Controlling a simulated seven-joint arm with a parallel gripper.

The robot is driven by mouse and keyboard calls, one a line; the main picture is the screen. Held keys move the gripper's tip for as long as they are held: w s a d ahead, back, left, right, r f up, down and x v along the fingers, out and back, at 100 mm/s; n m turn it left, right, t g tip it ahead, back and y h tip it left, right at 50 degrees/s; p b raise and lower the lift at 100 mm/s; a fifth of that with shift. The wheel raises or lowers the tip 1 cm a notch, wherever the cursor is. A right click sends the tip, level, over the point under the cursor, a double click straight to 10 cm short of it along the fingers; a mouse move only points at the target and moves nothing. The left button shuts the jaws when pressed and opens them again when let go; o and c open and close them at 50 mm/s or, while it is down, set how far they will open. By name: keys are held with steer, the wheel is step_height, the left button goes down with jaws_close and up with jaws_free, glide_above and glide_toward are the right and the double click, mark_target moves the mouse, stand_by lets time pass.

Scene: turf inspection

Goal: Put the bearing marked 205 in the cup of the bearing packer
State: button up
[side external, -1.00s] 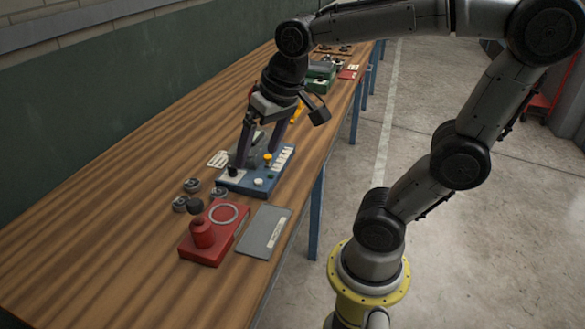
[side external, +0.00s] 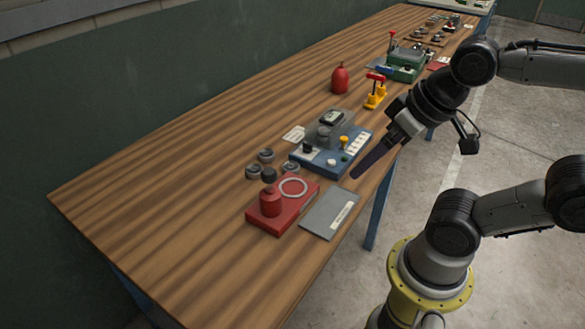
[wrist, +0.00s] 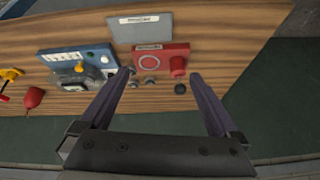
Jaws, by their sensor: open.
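A red unit (side external: 283,205) with a pale ring and a red knob lies near the table's front edge; it may be the bearing packer, but its label is unreadable. It also shows in the wrist view (wrist: 161,56). Several small grey rings, seemingly bearings (side external: 265,155), lie just behind it; they also show in the wrist view (wrist: 149,81). Their markings cannot be read, so I cannot tell which is 205. My gripper (side external: 356,175) is open and empty, near the front edge beside the blue unit. Its spread fingers frame the red unit in the wrist view (wrist: 160,76).
A blue unit (side external: 335,160) with knobs stands beside the bearings. A grey plate (side external: 325,220) lies at the front edge. A dark ball (side external: 268,175) is by the red unit. A red bottle (side external: 340,78) and yellow stand (side external: 375,95) are farther along. The table's left is clear.

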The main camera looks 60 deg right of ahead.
steer(key=w+d+r+m+g, duration=0.1)
steer(key=w+r+m, duration=0.2)
steer(key=w+m, duration=0.35)
steer(key=w+d+r+m+g, duration=0.1)
steer(key=w+d+r+m, duration=0.15)
steer(key=w+m, duration=0.4)
steer(key=m+g, duration=0.4)
steer(key=m, duration=0.1)
glide_above(291, 166)
steer(key=f, duration=2)
steer(key=shift+w+a, duration=0.3)
steer(key=shift+a, duration=0.05)
steer(key=f, duration=0.5)
steer(key=shift+s+d+f, duration=0.1)
steer(key=shift+s+d, duration=0.2)
steer(key=shift+d, duration=0.1)
steer(key=shift+f, duration=0.55)
steer(key=shift+w, duration=0.1)
jaws_close()
